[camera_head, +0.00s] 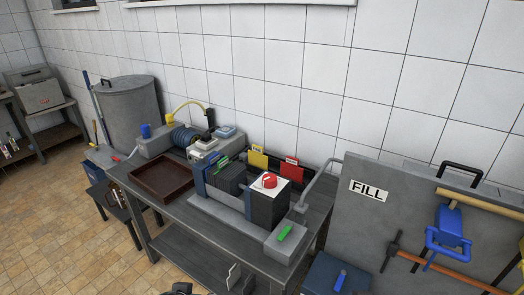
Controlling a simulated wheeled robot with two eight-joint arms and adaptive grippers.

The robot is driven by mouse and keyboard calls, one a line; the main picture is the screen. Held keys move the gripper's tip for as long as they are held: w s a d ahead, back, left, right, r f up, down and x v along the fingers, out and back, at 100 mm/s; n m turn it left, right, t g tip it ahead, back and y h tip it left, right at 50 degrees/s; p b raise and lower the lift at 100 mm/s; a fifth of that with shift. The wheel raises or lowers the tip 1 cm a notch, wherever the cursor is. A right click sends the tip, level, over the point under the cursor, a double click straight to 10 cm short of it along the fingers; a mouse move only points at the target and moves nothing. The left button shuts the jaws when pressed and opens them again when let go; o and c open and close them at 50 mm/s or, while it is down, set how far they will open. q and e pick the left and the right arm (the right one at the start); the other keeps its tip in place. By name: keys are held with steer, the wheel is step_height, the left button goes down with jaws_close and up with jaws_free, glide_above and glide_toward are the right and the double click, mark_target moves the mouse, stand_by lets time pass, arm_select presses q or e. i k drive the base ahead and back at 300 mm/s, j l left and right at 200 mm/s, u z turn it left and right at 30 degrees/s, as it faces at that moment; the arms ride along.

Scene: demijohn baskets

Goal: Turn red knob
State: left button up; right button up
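The red knob (269,181) sits on the white top of a tall dark box (268,207) on the grey workbench (197,232). A pale mark shows on the knob, but it is too small to read its angle. Nothing touches the knob. Neither of my grippers can be made out. A small dark shape is cut off at the bottom edge, and I cannot tell what it is.
A green handle (285,233) lies on a grey block in front of the box. A brown tray (163,180) is on the bench's left. Yellow (258,159) and red (291,171) tags stand behind. A grey panel marked FILL (369,190) rises at right.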

mark_target(270, 180)
steer(key=j+z, duration=0.25)
steer(key=j, duration=0.7)
steer(key=j+z, duration=0.25)
steer(key=j, duration=0.7)
